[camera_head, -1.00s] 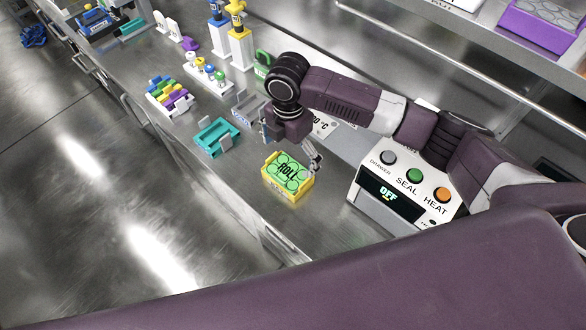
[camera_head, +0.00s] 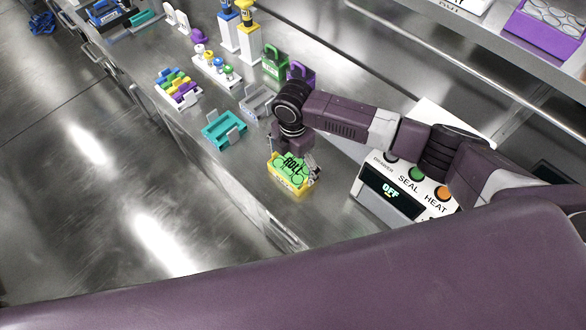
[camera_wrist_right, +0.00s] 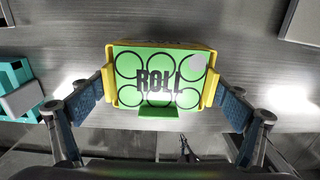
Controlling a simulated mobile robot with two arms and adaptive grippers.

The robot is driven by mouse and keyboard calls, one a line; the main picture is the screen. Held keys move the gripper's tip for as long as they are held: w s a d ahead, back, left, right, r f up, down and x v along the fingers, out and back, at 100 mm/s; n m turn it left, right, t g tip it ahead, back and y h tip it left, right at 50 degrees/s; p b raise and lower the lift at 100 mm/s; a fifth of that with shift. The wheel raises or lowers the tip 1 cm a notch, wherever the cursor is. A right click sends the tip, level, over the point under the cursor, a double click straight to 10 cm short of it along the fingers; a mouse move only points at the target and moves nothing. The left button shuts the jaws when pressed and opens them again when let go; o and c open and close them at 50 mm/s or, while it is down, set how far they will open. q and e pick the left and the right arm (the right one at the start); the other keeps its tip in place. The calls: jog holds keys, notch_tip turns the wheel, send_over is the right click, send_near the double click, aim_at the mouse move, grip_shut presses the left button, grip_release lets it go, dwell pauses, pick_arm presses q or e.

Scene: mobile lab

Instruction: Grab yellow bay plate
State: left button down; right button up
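The yellow bay plate (camera_head: 290,187) has a green top marked ROLL and sits on the steel bench. It also shows in the right wrist view (camera_wrist_right: 118,95), with yellow tabs at its left and right ends. My right gripper (camera_wrist_right: 160,95) is lowered over it, with one finger beside each end tab. Its fingers are spread apart and very close to the tabs; I cannot tell whether they touch. In the head view the right gripper (camera_head: 294,160) partly hides the plate's far side. My left gripper is not in view.
A white sealer box (camera_head: 392,197) showing OFF stands just right of the plate. A teal holder (camera_head: 224,130) and a grey holder (camera_head: 257,103) stand behind it to the left. A rack of coloured pieces (camera_head: 178,90) is farther back. The bench's front edge runs close on the left.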

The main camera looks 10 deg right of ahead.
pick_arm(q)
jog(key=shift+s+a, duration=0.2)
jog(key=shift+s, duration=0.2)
pick_arm(e)
jog(key=shift+c, duration=0.4)
jog(key=shift+r, duration=0.15)
